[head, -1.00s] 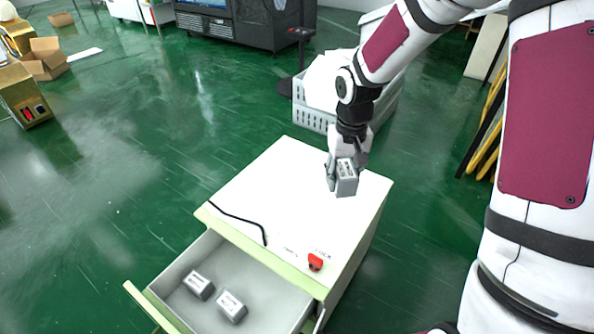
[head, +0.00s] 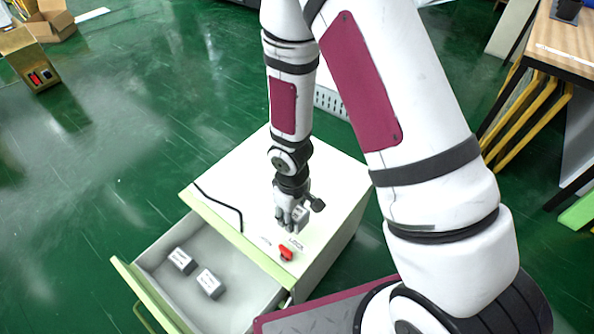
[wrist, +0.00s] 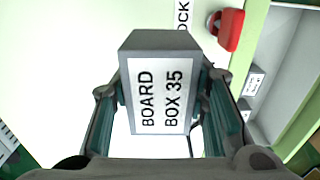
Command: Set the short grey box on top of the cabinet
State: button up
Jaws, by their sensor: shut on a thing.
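One finger lies on each side of the box. In the head view the gripper hides most of the box. The cabinet (head: 237,172) has a white top and green edges. The gripper and box are over the front part of its top, close to a red switch. I cannot tell whether the box touches the top.
The cabinet's drawer (head: 150,262) is pulled open at the front, with two grey labelled boxes (head: 181,261) (head: 209,283) inside. The red switch (head: 286,252) and a black cable (head: 222,203) lie on the top.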

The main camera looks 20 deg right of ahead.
jog(key=w+d, duration=0.2)
jog(key=w, duration=0.2)
jog(key=w+d+f+b, duration=0.1)
jog(key=w+d, duration=0.1)
jog(key=w, duration=0.3)
jog(key=w+d, duration=0.3)
jog(key=w, duration=0.1)
jog(key=shift+w+f+b, duration=0.25)
jog(key=shift+w+b, duration=0.15)
jog(key=shift+f+b, duration=0.75)
jog(key=shift+f, duration=1)
jog(key=shift+f, duration=0.1)
jog(key=o, duration=1.2)
jog(key=shift+o, duration=0.2)
